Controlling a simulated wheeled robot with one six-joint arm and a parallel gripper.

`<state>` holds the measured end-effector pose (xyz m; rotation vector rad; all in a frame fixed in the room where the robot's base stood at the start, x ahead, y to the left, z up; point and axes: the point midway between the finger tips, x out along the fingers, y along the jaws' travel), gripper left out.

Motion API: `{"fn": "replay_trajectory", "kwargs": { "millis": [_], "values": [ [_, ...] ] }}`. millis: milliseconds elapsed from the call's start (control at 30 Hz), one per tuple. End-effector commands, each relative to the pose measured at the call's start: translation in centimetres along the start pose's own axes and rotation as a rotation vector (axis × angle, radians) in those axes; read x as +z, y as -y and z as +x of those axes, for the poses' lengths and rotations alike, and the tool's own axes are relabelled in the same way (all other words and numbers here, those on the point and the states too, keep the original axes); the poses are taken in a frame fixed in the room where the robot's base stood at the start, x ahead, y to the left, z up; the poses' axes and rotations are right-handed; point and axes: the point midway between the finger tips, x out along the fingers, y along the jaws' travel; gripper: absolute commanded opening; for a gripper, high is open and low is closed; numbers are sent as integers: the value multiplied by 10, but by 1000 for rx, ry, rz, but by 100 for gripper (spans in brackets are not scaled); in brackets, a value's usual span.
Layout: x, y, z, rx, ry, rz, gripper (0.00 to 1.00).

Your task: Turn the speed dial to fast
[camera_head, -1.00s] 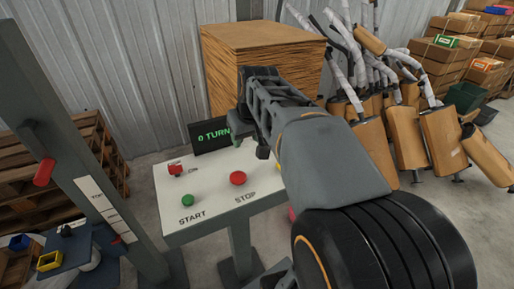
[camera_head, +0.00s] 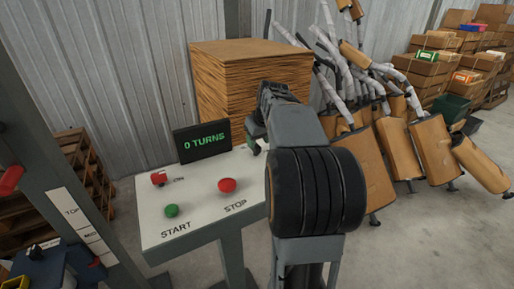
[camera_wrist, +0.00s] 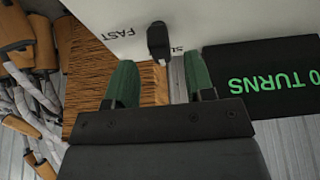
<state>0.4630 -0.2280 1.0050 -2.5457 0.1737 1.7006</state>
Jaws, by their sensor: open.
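The speed dial (camera_wrist: 158,40) is a black knob on the white panel. In the wrist view it shows upside down, between the word FAST and a partly hidden label starting SL. My gripper (camera_wrist: 160,78) has two green fingers, spread apart, one on each side of the dial's position in the picture. The dial appears just beyond the fingertips, and I cannot tell whether they touch it. In the head view my gripper (camera_head: 254,138) is over the right back of the panel (camera_head: 200,205). My arm hides the dial there.
The panel also carries a green START button (camera_head: 171,211), a red STOP button (camera_head: 227,185), a small red switch (camera_head: 158,179) and a screen (camera_head: 202,142) reading 0 TURNS. A cardboard stack (camera_head: 245,80) stands behind. Wrapped mufflers (camera_head: 395,145) lean at the right.

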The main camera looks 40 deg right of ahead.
Motion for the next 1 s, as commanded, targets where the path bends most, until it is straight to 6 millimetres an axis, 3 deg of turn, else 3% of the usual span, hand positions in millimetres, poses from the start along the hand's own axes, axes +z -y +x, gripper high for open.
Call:
{"fn": "replay_trajectory", "kwargs": {
  "millis": [100, 300, 700, 1000],
  "values": [
    [1, 0, 18, -1, 2, 1, 49],
    [0, 0, 33, -1, 1, 0, 49],
    [0, 0, 36, 0, 0, 0, 49],
    [0, 0, 36, 0, 0, 0, 20]
  ]
}}
